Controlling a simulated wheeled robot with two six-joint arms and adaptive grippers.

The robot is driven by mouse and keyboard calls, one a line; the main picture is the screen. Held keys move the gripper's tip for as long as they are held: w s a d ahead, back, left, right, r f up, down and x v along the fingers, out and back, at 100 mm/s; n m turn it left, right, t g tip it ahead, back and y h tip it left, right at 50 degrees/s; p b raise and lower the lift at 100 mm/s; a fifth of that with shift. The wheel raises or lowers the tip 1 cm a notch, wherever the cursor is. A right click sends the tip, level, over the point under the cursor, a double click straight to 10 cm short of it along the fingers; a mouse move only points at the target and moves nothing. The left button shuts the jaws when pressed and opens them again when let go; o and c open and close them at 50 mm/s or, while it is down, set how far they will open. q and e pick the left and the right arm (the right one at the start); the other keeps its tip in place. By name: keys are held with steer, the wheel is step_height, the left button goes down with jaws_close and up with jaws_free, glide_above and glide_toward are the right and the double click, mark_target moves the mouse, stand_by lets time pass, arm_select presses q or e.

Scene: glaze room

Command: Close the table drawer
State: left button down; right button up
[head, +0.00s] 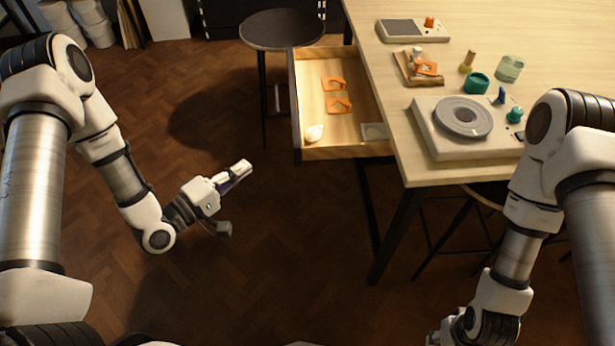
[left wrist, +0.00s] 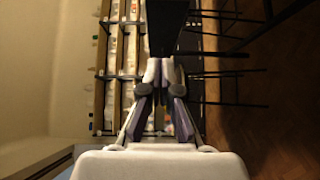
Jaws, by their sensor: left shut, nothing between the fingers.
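The table drawer (head: 345,152) is pulled out from the left side of the pale wooden table (head: 440,176) in the head view. Its front panel (head: 294,105) faces left. Two orange pieces, a whitish round item and a small pale square lie in it. My left gripper (head: 246,168) is left of the drawer's near corner, with a visible gap, over the floor. Its fingers are shut and empty; they also show together in the left wrist view (left wrist: 160,70). My right gripper (head: 452,332) is at the bottom edge, mostly cut off, its fingers unclear.
A dark round stool (head: 282,30) stands just behind the drawer. The tabletop holds a white wheel-like device (head: 468,128), a scale-like device (head: 412,30) and several small items. Dark table legs stand below.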

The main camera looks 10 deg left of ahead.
arm_select(q)
steer(key=f+p+x, duration=0.1)
steer(key=x, duration=1.1)
steer(key=shift+w+n+t+y, duration=0.35)
steer(key=shift+n+t+y, duration=0.05)
arm_select(e)
steer(key=shift+w+a, duration=0.1)
arm_select(q)
steer(key=shift+a+f, duration=0.15)
steer(key=shift+a, duration=0.05)
steer(key=shift+d, duration=0.1)
arm_select(e)
steer(key=shift+f, duration=0.1)
